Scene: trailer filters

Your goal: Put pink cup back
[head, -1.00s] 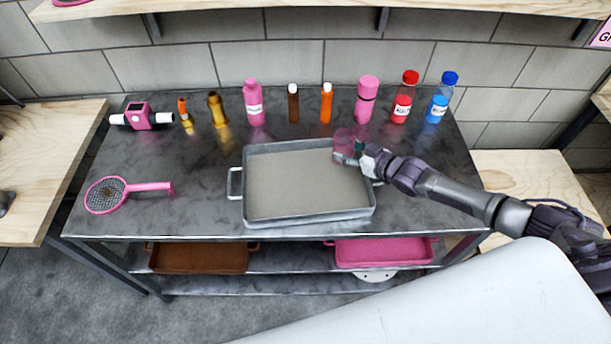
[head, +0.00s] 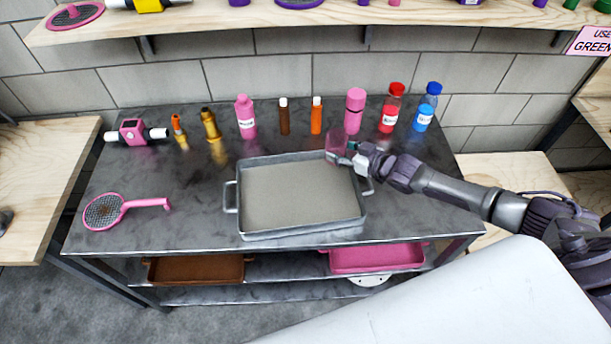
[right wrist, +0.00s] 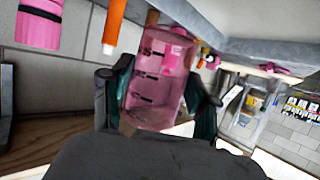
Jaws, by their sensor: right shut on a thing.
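The pink cup (head: 335,146) is see-through and held above the far right corner of the grey tray. My right gripper (head: 345,155) is shut on it. In the right wrist view the pink cup (right wrist: 160,80) fills the space between the two fingers and shows dark measuring marks. It looks tilted in that view because the wrist camera is turned. My left gripper is not in view.
A grey tray (head: 240,212) lies mid-table. Behind it stand several bottles, including a pink flask (head: 355,110) and a red-capped bottle (head: 391,110). The wall shelf (head: 200,33) is above.

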